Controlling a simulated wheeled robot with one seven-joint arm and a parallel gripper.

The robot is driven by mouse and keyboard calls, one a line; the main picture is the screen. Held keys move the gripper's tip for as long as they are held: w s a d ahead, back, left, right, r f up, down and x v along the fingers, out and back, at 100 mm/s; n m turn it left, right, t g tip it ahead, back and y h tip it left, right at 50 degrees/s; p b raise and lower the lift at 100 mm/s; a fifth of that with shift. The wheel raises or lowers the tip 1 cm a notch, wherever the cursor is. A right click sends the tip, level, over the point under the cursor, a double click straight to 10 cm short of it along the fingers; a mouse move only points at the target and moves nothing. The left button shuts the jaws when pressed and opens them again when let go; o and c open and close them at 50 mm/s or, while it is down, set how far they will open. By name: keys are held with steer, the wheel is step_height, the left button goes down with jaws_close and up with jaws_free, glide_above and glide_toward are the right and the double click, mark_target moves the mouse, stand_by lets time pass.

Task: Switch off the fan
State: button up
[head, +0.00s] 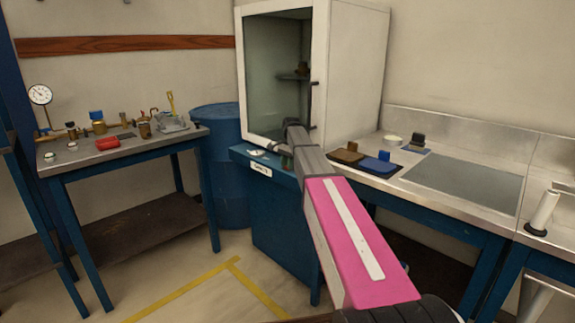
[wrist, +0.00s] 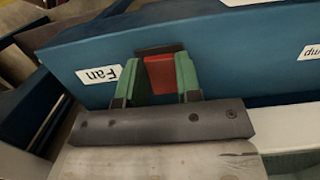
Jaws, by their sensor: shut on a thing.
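A red switch (wrist: 160,73) with a dark edge sits on the blue panel (wrist: 225,60), beside a white label reading "Fan" (wrist: 98,75). My gripper (wrist: 157,70) has its green fingers on either side of the red switch and is shut on it. In the head view my gripper (head: 287,161) is at the front of the blue cabinet (head: 272,215), below the glass-fronted cabinet. The arm hides the switch there. The fan itself cannot be made out, and I cannot tell the switch's position.
A second label ending in "mp" (wrist: 311,51) is on the same panel. The glass-fronted cabinet (head: 352,70) stands above it. A blue drum (head: 222,130) and a bench with gauges and fittings (head: 95,155) are at left. A steel-topped bench (head: 480,215) is at right.

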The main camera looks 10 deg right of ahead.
steer(key=o, duration=0.9)
steer(key=shift+r, duration=0.5)
step_height(320, 180, up, 3)
steer(key=shift+f, duration=0.1)
steer(key=s+a+r, duration=0.2)
steer(key=a, duration=0.1)
steer(key=s+a+r, duration=0.2)
steer(key=a, duration=0.1)
steer(key=s+a+r, duration=0.2)
steer(key=a+r, duration=0.1)
steer(key=a, duration=0.1)
steer(key=shift+r, duration=0.1)
steer(key=s+d+f+n, duration=0.3)
steer(key=s+f, duration=0.7)
steer(key=f, duration=0.1)
steer(key=s+d+f+n, duration=0.4)
steer(key=s+f, duration=0.6)
steer(key=f, duration=0.1)
steer(key=s+d+f+n+t+h, duration=0.1)
steer(key=s+d+f+n, duration=0.2)
steer(key=s+f, duration=0.8)
steer(key=shift+d+f+n, duration=0.25)
steer(key=shift+f+n, duration=0.15)
steer(key=shift+f, duration=0.05)
